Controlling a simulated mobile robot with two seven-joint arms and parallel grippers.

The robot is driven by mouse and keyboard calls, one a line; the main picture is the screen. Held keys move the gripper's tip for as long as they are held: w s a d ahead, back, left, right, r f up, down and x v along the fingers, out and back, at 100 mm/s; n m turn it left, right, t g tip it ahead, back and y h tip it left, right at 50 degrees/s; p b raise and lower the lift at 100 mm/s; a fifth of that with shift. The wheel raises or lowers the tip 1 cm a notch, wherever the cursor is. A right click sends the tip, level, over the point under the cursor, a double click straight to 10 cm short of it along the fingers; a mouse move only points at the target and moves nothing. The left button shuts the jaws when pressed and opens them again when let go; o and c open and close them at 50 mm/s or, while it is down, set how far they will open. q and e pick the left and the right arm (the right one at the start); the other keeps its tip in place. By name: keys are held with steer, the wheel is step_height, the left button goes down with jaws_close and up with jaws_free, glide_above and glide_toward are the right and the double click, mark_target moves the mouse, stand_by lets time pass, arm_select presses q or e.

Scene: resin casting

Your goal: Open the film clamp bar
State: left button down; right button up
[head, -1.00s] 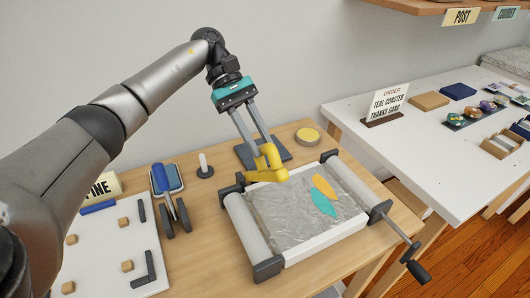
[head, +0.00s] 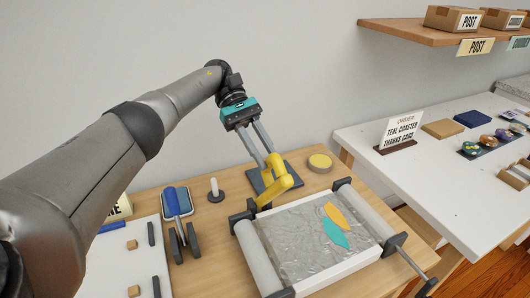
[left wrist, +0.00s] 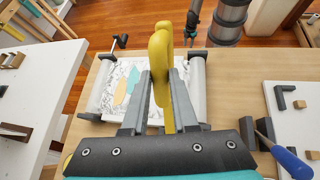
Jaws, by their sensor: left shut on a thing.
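The yellow bar (head: 279,179), which looks like the film clamp bar, stands tilted at the back edge of the white-sided frame (head: 342,260). My left gripper (head: 271,160) is shut on its upper part. In the left wrist view the yellow bar (left wrist: 161,60) stands between the fingers. Crinkled silver film (head: 285,240) covers the frame, with a teal leaf shape (head: 335,233) and an orange one (head: 335,213) on it. The fingers hide part of the bar. A dark part with some teal, at the top of the left wrist view, may be my right gripper (left wrist: 191,22), too small to read.
A roller (head: 257,258) and a crank (head: 425,287) flank the frame. A dark plate (head: 292,172), a yellow disc (head: 320,161) and a white peg (head: 214,188) stand behind it. A blue-handled roller (head: 172,202) is at left. A white table (head: 360,145) with an order card is at right.

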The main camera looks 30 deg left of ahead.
arm_select(q)
steer(key=shift+a, duration=0.1)
arm_select(e)
steer(key=shift+s, duration=0.1)
arm_select(q)
steer(key=c, duration=0.7)
jaws_free()
steer(key=shift+r, duration=0.2)
step_height(320, 180, up, 6)
steer(key=shift+r+p, duration=0.25)
steer(key=shift+p, duration=1)
step_height(320, 180, up, 13)
steer(key=p, duration=0.7)
arm_select(e)
step_height(320, 180, up, 10)
steer(key=s+a, duration=0.1)
steer(key=s, duration=0.1)
steer(key=shift+s+a+f+g, duration=0.2)
steer(key=shift+a+f+g, duration=0.05)
steer(key=shift+a+g, duration=0.05)
